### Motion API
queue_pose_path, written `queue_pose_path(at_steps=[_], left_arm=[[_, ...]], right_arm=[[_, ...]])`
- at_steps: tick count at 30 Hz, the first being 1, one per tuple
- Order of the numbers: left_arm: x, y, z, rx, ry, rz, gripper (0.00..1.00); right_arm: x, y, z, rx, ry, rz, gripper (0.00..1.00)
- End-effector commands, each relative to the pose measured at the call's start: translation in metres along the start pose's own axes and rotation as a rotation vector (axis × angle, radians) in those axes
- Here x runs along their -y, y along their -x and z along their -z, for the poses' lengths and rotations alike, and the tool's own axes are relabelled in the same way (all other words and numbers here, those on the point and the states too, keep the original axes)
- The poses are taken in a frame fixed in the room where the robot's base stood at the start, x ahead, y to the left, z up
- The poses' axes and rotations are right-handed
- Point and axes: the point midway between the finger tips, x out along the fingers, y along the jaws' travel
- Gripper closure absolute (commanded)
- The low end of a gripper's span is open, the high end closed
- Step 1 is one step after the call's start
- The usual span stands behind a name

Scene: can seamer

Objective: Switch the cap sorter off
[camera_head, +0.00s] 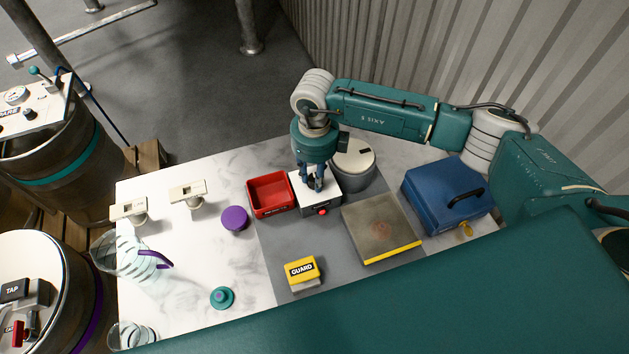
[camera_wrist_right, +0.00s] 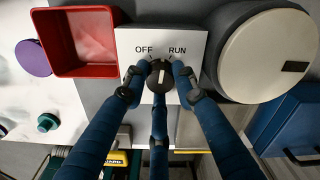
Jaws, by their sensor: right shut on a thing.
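The cap sorter's switch is a black round knob (camera_wrist_right: 160,82) on a white panel (camera_wrist_right: 191,42) printed OFF at left and RUN at right. Its white pointer line looks nearly upright, between the two labels. The right gripper (camera_wrist_right: 160,75) has its blue fingers around the knob, shut on it. In the head view the right gripper (camera_head: 316,187) comes down onto the white-topped box (camera_head: 321,208), which has a red button (camera_head: 322,211) on its front, and its fingers hide the knob. My left gripper is not in view.
A red bin (camera_head: 270,194) stands left of the box, a grey round container (camera_head: 354,165) behind right. A blue case (camera_head: 447,194), a yellow-edged plate (camera_head: 382,228) and a yellow GUARD block (camera_head: 302,271) are nearby. A clear jug (camera_head: 125,257) stands at the left table edge.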

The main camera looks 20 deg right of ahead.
Motion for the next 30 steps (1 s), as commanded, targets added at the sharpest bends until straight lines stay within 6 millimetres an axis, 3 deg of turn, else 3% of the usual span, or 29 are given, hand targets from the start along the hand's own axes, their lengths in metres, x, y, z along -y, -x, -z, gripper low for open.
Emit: queue_pose_path(at_steps=[1, 15, 30], left_arm=[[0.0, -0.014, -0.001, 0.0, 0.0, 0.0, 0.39], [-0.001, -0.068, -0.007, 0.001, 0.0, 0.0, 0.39], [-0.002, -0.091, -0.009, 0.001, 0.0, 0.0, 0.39]], right_arm=[[0.002, -0.005, -0.001, 0.005, 0.045, 0.003, 0.99], [0.002, -0.004, -0.001, 0.004, 0.455, 0.005, 0.99], [0.001, 0.001, -0.001, 0.003, 0.655, 0.003, 0.99]])
